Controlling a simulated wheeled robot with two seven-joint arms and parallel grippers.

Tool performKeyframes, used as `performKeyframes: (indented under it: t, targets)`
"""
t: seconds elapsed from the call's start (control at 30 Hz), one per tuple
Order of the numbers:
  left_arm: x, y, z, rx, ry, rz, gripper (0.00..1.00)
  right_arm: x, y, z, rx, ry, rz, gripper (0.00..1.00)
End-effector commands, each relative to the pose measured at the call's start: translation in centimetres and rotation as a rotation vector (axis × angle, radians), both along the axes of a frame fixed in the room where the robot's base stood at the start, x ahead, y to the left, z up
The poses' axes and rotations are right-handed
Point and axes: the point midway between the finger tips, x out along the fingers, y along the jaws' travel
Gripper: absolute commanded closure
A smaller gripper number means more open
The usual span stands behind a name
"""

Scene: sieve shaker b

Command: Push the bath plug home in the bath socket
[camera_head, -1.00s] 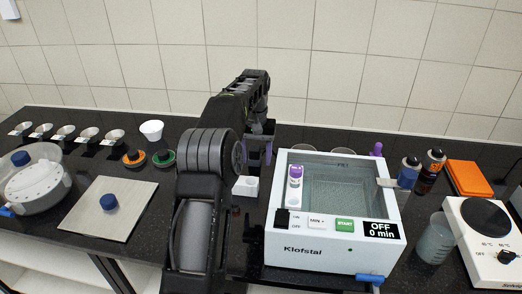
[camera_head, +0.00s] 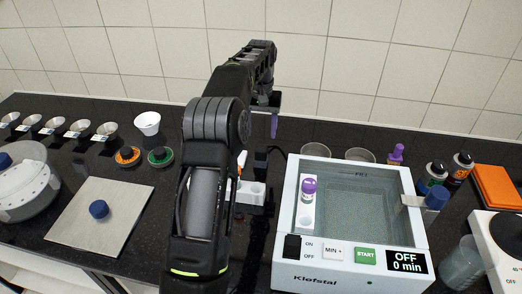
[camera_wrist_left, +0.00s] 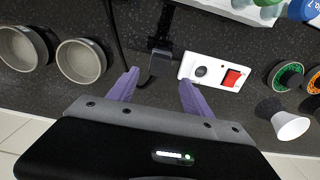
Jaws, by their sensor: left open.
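The bath plug (camera_wrist_left: 159,62) is a small black block on a black cable, lying on the dark bench. The bath socket (camera_wrist_left: 212,72) is a white block with a dark round outlet and a red switch, just right of the plug in the left wrist view. The plug looks apart from the outlet. In the head view the plug (camera_head: 260,160) and the partly hidden socket (camera_head: 242,161) are behind my arm. My left gripper (camera_wrist_left: 158,82) is open and empty, its purple fingers either side of the plug's line but apparently short of it. My right gripper is out of view.
The white water bath (camera_head: 300,255) stands right of the arm, with a purple-capped tube inside. A white rack (camera_head: 253,195) is in front of the socket. Grey cups (camera_wrist_left: 80,60) stand beside the cable. A white funnel (camera_wrist_left: 290,125) and round green and orange items are on the socket's other side.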

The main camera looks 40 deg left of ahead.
Motion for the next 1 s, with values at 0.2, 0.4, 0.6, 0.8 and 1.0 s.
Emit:
performKeyframes:
  t: [0.2, 0.4, 0.6, 0.8, 1.0]
  targets:
    - [0.0, 0.0, -0.3, 0.0, 0.001, 0.0, 0.42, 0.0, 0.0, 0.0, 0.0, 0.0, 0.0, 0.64]
    - [0.0, 0.0, -1.5, 0.0, 0.002, 0.0, 0.42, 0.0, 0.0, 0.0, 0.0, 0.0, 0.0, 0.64]
    - [-0.1, 0.0, -4.0, -0.001, 0.003, 0.0, 0.42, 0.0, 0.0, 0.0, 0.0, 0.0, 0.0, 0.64]
    - [0.0, 0.0, -7.1, 0.0, 0.001, 0.0, 0.42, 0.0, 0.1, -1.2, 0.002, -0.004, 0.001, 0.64]
    - [0.0, 0.0, -8.7, 0.0, 0.0, 0.0, 0.42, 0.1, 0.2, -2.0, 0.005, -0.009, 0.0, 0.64]
